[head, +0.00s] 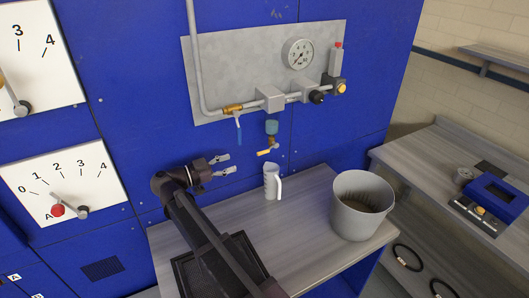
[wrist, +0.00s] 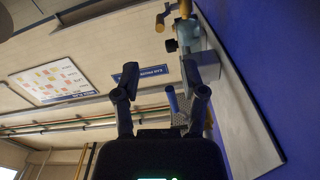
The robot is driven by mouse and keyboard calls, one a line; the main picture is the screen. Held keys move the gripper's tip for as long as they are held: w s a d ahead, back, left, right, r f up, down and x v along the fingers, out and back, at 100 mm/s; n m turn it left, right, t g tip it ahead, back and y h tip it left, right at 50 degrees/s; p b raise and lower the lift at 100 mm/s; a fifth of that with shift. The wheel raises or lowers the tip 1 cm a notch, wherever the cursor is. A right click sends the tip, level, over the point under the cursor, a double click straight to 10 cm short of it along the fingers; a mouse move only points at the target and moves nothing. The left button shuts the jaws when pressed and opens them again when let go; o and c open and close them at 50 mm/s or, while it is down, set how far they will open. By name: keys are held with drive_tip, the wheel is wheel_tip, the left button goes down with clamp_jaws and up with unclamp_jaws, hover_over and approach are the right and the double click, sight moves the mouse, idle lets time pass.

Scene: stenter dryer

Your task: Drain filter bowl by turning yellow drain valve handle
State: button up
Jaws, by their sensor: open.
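The small yellow drain valve handle (head: 267,151) sits under the teal filter bowl (head: 271,127), which hangs below the pipe on the grey panel. My gripper (head: 230,164) is open, left of the handle and slightly lower in the head view, its fingers pointing right. A gap shows between fingertips and handle. In the wrist view, the open fingers (wrist: 170,72) have nothing gripped between them. A yellow handle (wrist: 160,22) and the teal bowl (wrist: 188,30) show beyond the fingertips, near the top. Contact with anything is not visible.
A blue lever (head: 238,130) on a brass valve hangs just above my gripper. A white jug (head: 272,181) and a grey bucket (head: 363,205) stand on the bench (head: 309,190). A gauge (head: 299,54) and regulator knob (head: 316,97) are on the panel.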

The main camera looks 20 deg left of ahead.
sight(265, 152)
drive_tip(key=x, duration=1.2)
drive_tip(key=shift+w+d, duration=0.2)
drive_tip(key=shift+d, duration=0.05)
clamp_jaws()
